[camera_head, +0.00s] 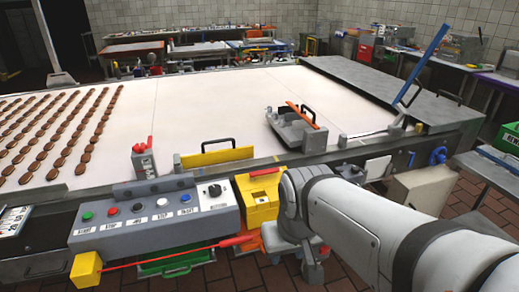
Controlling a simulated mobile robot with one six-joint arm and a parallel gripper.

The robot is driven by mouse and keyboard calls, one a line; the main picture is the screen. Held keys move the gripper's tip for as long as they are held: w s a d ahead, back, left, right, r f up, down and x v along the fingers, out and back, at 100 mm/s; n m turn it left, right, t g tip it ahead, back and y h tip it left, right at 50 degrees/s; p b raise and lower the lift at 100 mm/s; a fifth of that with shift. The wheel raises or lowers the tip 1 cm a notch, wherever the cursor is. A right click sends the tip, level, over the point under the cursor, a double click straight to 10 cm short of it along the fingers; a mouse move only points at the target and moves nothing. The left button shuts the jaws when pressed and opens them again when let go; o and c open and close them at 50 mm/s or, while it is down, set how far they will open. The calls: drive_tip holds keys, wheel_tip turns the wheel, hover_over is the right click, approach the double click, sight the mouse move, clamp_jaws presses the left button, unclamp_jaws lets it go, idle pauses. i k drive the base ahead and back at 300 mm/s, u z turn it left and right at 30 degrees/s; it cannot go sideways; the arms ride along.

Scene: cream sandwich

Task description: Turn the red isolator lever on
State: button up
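A small grey box (145,163) with a red lever-like part (143,147) on top stands at the near edge of the conveyor, left of centre. Its lettering is too small to read, and I cannot tell the lever's exact setting. A long thin red rod (180,254) runs below the control panel, from a yellow block (87,270) towards my wrist. My arm reaches in from the lower right, its end to the right of the grey box and clear of it. My gripper's fingers cannot be made out clearly, so its opening and any hold on the rod are unclear.
A grey control panel (150,222) with coloured buttons and a black knob lies in front of the belt. A yellow box (257,197) with a red top stands beside my wrist. Brown pieces (68,140) lie in rows on the pale belt (205,110). A blue bar (428,62) rises at right.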

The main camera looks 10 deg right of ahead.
sight(275, 170)
drive_tip(key=u, duration=0.15)
drive_tip(key=i, duration=0.9)
drive_tip(key=z, duration=0.05)
